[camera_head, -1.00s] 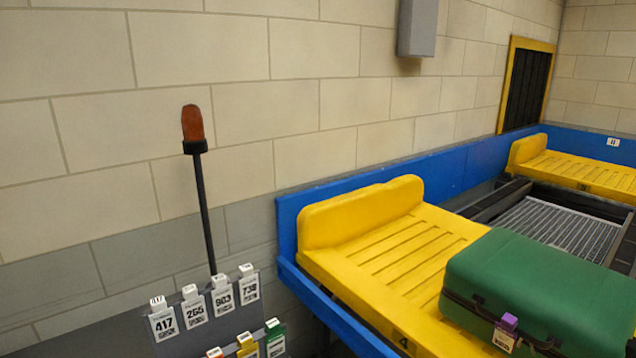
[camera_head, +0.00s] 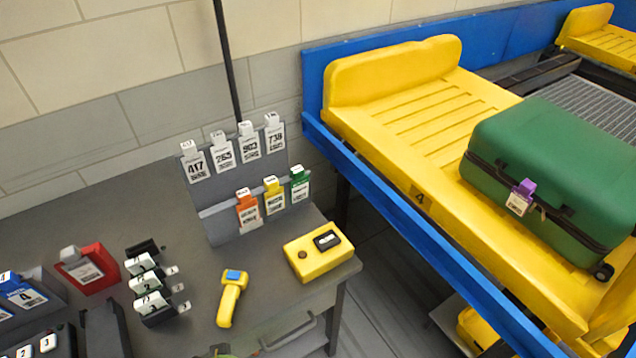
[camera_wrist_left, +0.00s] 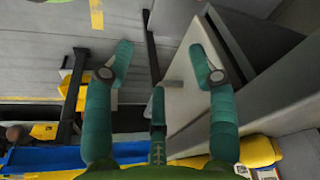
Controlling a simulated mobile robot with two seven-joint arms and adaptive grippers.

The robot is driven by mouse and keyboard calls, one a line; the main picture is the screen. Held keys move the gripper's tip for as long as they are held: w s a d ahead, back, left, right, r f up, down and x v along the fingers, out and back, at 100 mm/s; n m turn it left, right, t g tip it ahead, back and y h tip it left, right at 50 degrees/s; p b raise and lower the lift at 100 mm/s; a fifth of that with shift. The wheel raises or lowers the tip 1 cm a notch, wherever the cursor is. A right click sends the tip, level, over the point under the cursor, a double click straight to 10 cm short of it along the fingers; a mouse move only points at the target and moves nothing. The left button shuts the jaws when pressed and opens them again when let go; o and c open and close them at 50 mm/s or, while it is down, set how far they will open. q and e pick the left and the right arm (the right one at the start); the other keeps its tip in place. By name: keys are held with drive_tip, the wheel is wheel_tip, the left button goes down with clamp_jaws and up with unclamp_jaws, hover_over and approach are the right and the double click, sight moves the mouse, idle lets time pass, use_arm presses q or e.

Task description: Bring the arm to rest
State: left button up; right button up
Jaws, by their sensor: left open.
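My left gripper (camera_wrist_left: 161,65) shows in the left wrist view with its two teal fingers spread apart and nothing between them. A pale slanted panel lies behind the fingers, and I cannot tell how far off it is. In the head view only a small green bit shows at the bottom edge, and I cannot tell whether it is part of my left arm. My right gripper is not in view.
A grey desk (camera_head: 100,215) holds a tag rack (camera_head: 215,190), a yellow scanner (camera_head: 232,298), a yellow box (camera_head: 305,265) and a red holder (camera_head: 95,280). Right of it, a green suitcase (camera_head: 560,165) with a purple tag lies on a yellow tray (camera_head: 400,90) on the blue-edged conveyor.

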use_arm(q)
drive_tip(key=s+f+b, duration=0.1)
drive_tip(key=s+f, duration=0.2)
drive_tip(key=f, duration=0.5)
drive_tip(key=s+f, duration=0.3)
drive_tip(key=f, duration=0.6)
drive_tip(key=s+a+f+g+b, duration=0.1)
drive_tip(key=s+a+f, duration=0.2)
drive_tip(key=s+f, duration=0.7)
drive_tip(key=s, duration=0.3)
drive_tip(key=shift+g, duration=0.4)
